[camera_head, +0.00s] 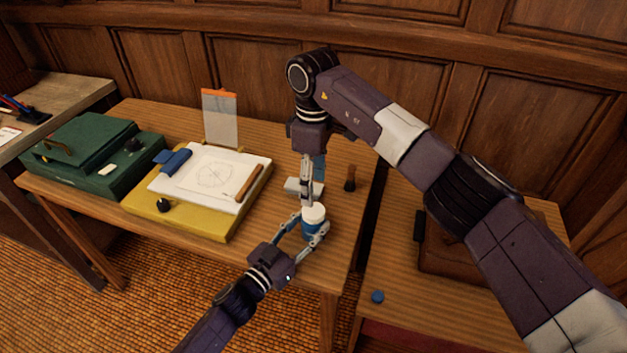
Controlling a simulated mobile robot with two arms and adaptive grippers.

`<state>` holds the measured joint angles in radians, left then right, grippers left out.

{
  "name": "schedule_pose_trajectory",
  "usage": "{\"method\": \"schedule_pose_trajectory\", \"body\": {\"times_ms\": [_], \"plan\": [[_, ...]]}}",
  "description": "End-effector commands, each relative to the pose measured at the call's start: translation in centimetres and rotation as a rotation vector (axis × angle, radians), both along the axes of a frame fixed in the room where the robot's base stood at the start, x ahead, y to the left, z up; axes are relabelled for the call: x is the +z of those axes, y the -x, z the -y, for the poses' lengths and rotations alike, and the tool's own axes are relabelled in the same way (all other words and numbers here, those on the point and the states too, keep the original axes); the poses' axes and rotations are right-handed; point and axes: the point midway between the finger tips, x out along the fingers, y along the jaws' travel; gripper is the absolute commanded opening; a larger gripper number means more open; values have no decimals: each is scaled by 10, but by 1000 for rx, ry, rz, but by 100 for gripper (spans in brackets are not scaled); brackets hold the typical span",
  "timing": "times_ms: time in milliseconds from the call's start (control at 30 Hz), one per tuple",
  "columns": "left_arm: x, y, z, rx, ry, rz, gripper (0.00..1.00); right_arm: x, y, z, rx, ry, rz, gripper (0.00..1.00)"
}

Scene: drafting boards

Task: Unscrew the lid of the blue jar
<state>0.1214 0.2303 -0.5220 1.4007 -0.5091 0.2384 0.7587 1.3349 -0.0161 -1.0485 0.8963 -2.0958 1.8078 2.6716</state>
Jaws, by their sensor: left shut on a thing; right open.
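The blue jar (310,230) stands upright near the front right of the wooden table, with its white lid (315,213) on top. My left gripper (312,236) comes in from the lower left and is shut around the body of the jar. My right gripper (307,197) points down from above, just behind and over the lid. Its fingers are open, and I cannot tell whether they touch the lid. Part of the jar is hidden by the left gripper's fingers.
A yellow drafting board (185,219) with white paper and a green case (95,150) are on the table's left. An orange-topped clipboard (220,118) stands behind. A dark-tipped brush (350,180) is right of the jar. A second table (440,305) holds a blue cap (377,297).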

Motion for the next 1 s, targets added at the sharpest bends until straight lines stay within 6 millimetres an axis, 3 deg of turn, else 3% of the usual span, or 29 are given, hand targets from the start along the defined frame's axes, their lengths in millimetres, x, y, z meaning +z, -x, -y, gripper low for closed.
{"method": "schedule_pose_trajectory", "body": {"times_ms": [300,500,867,1000], "plan": [[0,0,0,0,-1,-1,0,-48,1,0,0,1,-3,54],[0,0,0,0,-1,-1,0,-69,0,0,0,2,-2,54],[0,0,0,0,-1,-1,0,-75,0,0,2,0,0,54],[0,0,0,0,-1,-1,0,-75,0,0,2,1,0,40]]}}
